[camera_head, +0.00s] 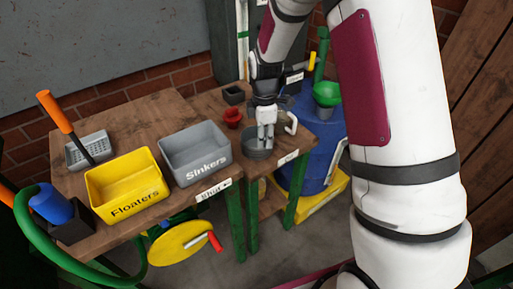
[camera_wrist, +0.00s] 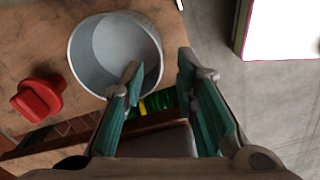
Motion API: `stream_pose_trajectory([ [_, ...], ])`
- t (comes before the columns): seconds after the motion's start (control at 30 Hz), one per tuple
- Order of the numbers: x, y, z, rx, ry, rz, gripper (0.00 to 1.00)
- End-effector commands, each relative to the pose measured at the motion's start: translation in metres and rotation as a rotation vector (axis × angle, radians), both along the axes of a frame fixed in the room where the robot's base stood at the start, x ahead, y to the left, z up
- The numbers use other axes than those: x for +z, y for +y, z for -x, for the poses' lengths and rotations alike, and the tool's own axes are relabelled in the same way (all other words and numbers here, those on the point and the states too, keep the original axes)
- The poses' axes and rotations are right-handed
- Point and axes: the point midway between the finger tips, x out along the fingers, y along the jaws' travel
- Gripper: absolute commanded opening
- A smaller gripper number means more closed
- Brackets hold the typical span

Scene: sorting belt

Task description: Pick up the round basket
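The round basket (camera_head: 257,154) is a grey, open-topped round container on the wooden table, near its right end. In the wrist view the basket (camera_wrist: 88,45) is at the upper left and looks empty. My gripper (camera_head: 265,138) points down at the basket, with its fingers apart. In the wrist view my gripper (camera_wrist: 158,68) has its left fingertip over the basket's opening and its right fingertip outside the rim. The near right part of the rim lies between the fingers. I cannot tell whether either finger touches it.
A red object (camera_head: 232,117) stands close beside the basket on its left. A grey Sinkers bin (camera_head: 197,168) and a yellow Floaters bin (camera_head: 128,200) stand further left. A blue barrel (camera_head: 312,160) with a green funnel (camera_head: 327,94) is at the right.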

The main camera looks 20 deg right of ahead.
Motion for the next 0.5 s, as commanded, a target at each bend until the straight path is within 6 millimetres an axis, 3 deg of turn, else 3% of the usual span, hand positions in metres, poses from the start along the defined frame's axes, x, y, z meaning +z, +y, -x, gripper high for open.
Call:
stream_pose_trajectory([
  [0.23, -0.017, 0.001, -0.001, 0.001, 0.001, 0.001, 0.27],
  [0.5, -0.054, 0.005, -0.004, -0.001, 0.002, 0.001, 0.27],
])
